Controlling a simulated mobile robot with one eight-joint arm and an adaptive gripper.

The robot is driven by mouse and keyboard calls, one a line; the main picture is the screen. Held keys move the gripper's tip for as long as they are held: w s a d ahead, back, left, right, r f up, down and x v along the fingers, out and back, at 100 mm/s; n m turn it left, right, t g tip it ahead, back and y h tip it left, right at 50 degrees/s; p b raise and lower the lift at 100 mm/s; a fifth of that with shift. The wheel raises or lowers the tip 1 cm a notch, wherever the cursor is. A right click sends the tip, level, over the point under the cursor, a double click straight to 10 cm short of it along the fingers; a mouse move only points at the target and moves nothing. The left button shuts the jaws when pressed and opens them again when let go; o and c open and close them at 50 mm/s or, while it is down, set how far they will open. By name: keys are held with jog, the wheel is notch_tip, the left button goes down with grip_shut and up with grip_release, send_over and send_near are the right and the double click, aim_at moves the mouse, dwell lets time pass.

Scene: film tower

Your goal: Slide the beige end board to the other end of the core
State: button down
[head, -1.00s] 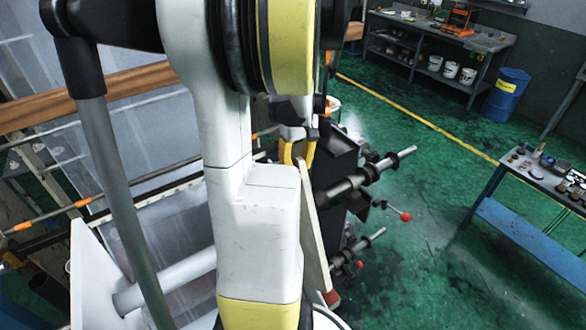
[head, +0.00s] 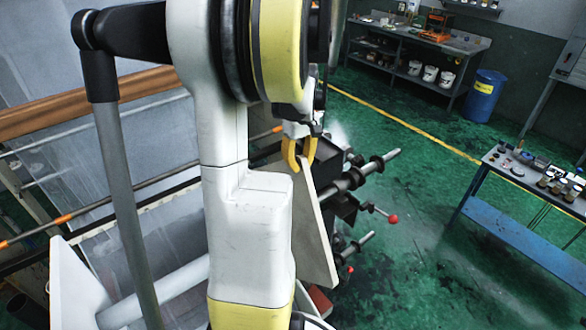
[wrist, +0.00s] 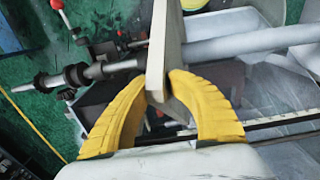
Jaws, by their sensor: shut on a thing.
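The beige end board (head: 316,240) stands upright just right of my arm in the head view, its face partly hidden by the arm. My gripper (head: 299,163) has its yellow fingers shut on the board's top edge. In the wrist view the board (wrist: 165,45) shows edge-on between the two fingers (wrist: 163,95). The pale grey core (wrist: 235,45) meets the board's right side there; whether it passes through the board is hidden. In the head view the core (head: 155,295) runs behind my arm towards a white board (head: 80,285) at the left.
Dark machine shafts (head: 360,172) with a red-knobbed lever (head: 393,218) stick out close beyond the beige board. An orange-brown roller (head: 60,112) and thin rods lie at the left. A blue bench (head: 510,225) and blue drum (head: 485,95) stand at the right, with open green floor between.

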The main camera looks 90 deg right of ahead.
jog(key=shift+s+d, duration=0.3)
jog(key=shift+s, duration=0.1)
jog(key=c, duration=1.2)
grip_release()
